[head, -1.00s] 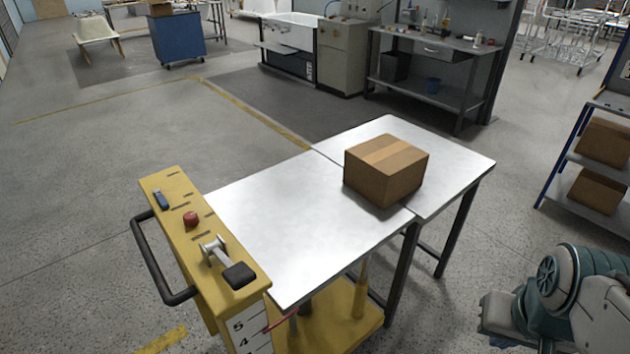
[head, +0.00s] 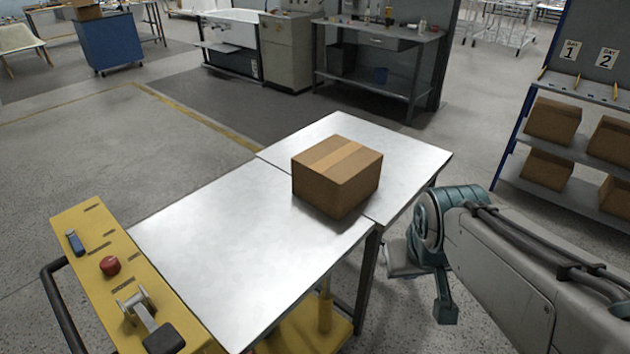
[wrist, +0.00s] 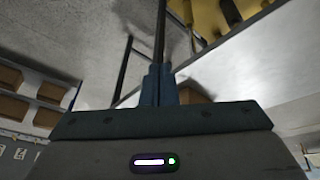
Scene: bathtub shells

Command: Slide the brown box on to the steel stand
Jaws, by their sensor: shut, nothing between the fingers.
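The brown box (head: 337,175), with a paler tape strip on top, sits flat across the seam between two metal tops. Most of it is on the far top, the steel stand (head: 415,155); its near-left edge is over the near top, on the yellow lift cart (head: 225,245). My gripper (wrist: 159,75) shows in the wrist view, its teal fingers together with nothing between them. A brown patch just right of the fingers, seemingly the box (wrist: 192,95), is mostly hidden there. My arm is right of the stand in the head view, apart from the box.
The cart's yellow panel (head: 110,265) carries a red button, a lever and a black handle at lower left. A rack with several cartons (head: 553,120) stands at right. A workbench (head: 380,55) is behind. The floor left of the tables is clear.

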